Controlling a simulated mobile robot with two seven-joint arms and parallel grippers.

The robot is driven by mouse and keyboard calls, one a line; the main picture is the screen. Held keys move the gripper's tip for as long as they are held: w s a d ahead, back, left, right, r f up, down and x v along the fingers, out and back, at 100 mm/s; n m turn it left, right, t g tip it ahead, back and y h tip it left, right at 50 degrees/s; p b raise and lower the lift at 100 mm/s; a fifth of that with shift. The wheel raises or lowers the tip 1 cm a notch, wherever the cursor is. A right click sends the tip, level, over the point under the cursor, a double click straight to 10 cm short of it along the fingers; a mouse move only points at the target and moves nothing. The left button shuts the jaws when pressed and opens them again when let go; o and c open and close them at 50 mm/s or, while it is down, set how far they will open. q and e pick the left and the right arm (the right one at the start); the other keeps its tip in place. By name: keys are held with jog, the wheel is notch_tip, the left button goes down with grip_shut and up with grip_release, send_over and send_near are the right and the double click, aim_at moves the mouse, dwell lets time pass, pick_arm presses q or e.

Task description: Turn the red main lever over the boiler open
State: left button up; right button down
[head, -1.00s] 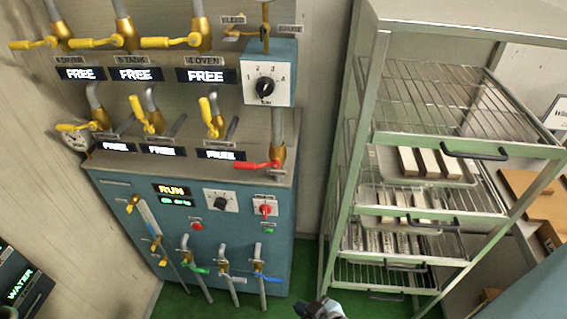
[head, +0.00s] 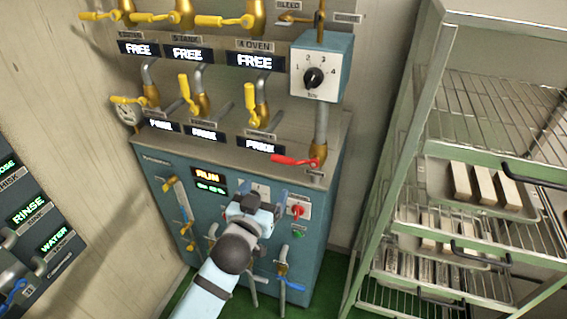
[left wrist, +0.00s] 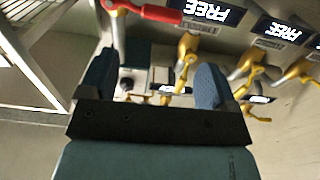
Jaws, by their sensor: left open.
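The red main lever (head: 295,160) sits on a brass valve on the vertical pipe at the right of the boiler top, below the dial box. Its handle points left, roughly level. In the left wrist view the red lever (left wrist: 150,11) shows at the top edge, beyond the fingers. The boiler (head: 320,215) is a blue cabinet with a metal top. My left gripper (head: 262,192) is in front of the boiler's front panel, below and left of the red lever. In the left wrist view its two blue fingers (left wrist: 160,85) stand apart with nothing held between them. My right gripper is not in view.
Yellow-handled valves (head: 252,105) and FREE displays stand left of the lever. The dial box (head: 321,68) is above it. A wire rack (head: 405,150) with trays stands to the right. A dark panel (head: 35,220) is at far left.

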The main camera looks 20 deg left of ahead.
aim_at(281, 161)
pick_arm(q)
jog(key=w+p, duration=0.1)
jog(key=w, duration=1)
jog(key=shift+d, duration=0.1)
jog(key=shift+w+p, duration=0.3)
jog(key=shift+w, duration=0.2)
jog(key=c, duration=1.3)
